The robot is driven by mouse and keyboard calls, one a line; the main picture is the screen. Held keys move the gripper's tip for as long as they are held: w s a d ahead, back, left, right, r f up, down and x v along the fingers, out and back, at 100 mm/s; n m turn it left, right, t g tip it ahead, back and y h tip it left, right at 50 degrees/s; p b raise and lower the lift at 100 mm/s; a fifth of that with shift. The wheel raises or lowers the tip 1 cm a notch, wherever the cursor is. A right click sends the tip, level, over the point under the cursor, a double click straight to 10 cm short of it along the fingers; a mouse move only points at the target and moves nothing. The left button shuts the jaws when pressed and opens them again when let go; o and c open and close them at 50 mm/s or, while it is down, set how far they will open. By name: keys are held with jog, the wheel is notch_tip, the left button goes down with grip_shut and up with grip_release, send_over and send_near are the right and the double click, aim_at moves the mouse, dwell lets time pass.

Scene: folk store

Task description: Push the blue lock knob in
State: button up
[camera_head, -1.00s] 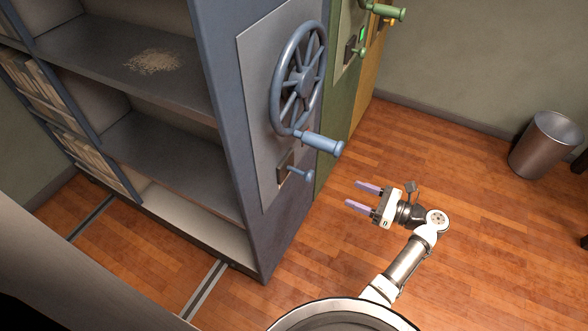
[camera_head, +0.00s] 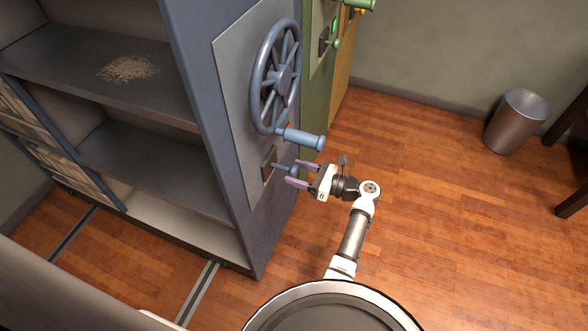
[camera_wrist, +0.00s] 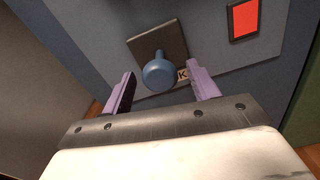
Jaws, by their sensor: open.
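The blue lock knob (camera_head: 284,167) sticks out of a dark square plate (camera_head: 268,164) on the blue shelf unit's end panel, below the handwheel. In the wrist view the round knob head (camera_wrist: 159,72) shows between and just beyond the purple fingertips. My gripper (camera_head: 293,174) is open and empty, its two fingers pointing at the panel. In the head view the fingertips are close to the knob, one on each side of it. I cannot tell whether they touch it.
A blue handwheel (camera_head: 276,76) with a protruding handle (camera_head: 302,139) sits just above my gripper. A red indicator (camera_wrist: 243,19) is on the panel. Green and yellow units stand behind. A metal bin (camera_head: 517,121) is at right. The wooden floor at right is mostly clear.

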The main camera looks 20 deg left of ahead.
jog(key=shift+a, duration=0.8)
